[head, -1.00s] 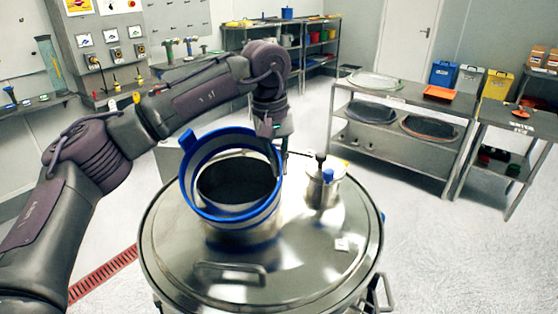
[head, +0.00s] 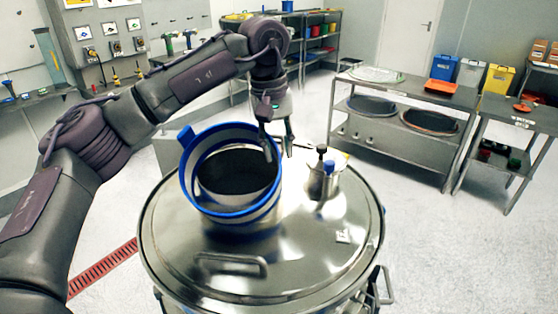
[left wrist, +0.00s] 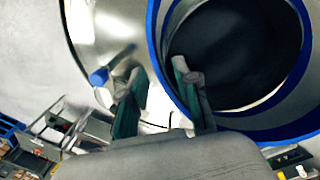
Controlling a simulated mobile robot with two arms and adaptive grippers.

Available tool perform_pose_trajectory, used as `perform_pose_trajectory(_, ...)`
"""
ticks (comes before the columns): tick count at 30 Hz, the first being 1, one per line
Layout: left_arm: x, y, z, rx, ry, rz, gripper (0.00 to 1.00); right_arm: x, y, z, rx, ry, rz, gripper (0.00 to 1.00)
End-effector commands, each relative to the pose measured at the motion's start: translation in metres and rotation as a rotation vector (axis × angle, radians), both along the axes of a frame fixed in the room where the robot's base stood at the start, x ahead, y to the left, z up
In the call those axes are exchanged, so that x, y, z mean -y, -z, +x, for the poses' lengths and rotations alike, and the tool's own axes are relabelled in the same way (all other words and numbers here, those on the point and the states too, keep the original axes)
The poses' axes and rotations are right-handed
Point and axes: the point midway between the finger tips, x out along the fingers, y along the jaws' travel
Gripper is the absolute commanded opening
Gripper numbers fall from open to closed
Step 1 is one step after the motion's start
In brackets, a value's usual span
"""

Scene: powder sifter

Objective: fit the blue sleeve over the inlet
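The blue sleeve (head: 192,188), a grey ring with blue bands and a tab on its left, sits around the steel inlet (head: 232,195) on the round sifter lid. Its far left rim looks higher than its near rim, so it looks tilted; how far down it sits all round I cannot tell. My left gripper (head: 279,152) is at the sleeve's right rim with its fingers apart. In the left wrist view, one finger of the left gripper (left wrist: 160,95) overlaps the sleeve's rim (left wrist: 158,45) and the other is outside it; nothing shows clamped between them. My right gripper is out of view.
A lid handle (head: 232,262) lies in front. Steel tables (head: 400,150) stand at the back right, with open floor between.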

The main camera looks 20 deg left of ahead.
Motion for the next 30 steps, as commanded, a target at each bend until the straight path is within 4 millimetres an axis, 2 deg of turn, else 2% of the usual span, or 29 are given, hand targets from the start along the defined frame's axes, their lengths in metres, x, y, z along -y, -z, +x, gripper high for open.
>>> perform_pose_trajectory(1, 0.003, -0.007, -0.002, 0.006, 0.003, -0.002, 0.31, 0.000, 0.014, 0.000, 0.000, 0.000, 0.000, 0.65)
perform_pose_trajectory(3, 0.005, -0.024, -0.006, 0.007, 0.002, -0.002, 0.31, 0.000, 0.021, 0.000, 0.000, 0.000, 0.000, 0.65)
perform_pose_trajectory(6, 0.001, -0.052, -0.007, 0.005, 0.000, -0.002, 0.31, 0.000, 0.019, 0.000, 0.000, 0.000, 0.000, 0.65)
perform_pose_trajectory(13, -0.004, -0.096, -0.010, 0.002, 0.000, 0.000, 0.31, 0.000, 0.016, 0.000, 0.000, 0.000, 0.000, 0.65)
perform_pose_trajectory(19, -0.005, -0.109, -0.011, 0.001, 0.002, -0.001, 0.31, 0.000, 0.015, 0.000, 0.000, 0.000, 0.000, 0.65)
perform_pose_trajectory(30, -0.005, -0.109, -0.011, 0.000, 0.001, 0.000, 0.31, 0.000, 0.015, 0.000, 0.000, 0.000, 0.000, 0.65)
